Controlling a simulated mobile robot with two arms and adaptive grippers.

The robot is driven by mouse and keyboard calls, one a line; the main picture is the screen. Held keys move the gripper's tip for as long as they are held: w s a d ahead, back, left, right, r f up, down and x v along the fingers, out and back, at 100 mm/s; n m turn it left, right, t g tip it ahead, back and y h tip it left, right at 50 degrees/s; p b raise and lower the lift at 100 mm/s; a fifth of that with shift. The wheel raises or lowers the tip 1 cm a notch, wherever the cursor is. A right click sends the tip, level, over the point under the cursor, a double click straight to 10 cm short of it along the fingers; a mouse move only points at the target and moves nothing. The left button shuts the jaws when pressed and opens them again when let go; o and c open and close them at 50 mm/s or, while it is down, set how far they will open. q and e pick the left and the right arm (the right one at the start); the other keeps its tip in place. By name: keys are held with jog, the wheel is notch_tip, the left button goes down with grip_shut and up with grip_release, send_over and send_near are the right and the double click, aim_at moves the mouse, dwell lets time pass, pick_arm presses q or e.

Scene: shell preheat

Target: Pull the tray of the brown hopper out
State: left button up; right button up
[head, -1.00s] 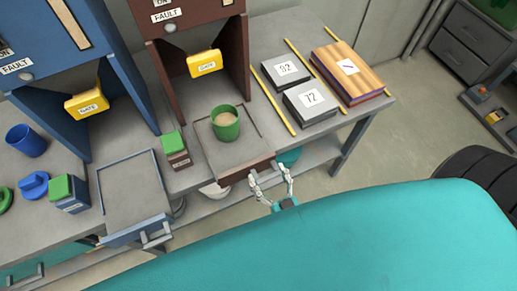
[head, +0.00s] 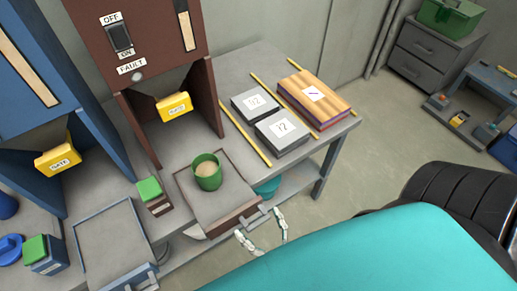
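The brown hopper (head: 140,40) stands on the bench with a yellow gate tag (head: 174,107) in its opening. Its tray (head: 222,208) lies below and in front of the opening, with a brown front and a grey handle (head: 257,217). A green cup (head: 208,174) with beige contents stands upright on the tray. My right gripper (head: 260,226) is open, its fingers spread just in front of the tray's handle. I cannot tell whether they touch it. My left gripper is not in view.
A blue hopper (head: 30,80) with its own tray (head: 110,238) stands to the left. A green-topped block (head: 151,193) is beside the brown tray. Grey numbered boxes (head: 282,132) and a wooden-topped box (head: 315,98) lie to the right.

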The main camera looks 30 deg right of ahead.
jog(key=shift+w, duration=0.15)
jog(key=s, duration=1.2)
jog(key=shift+d, duration=0.25)
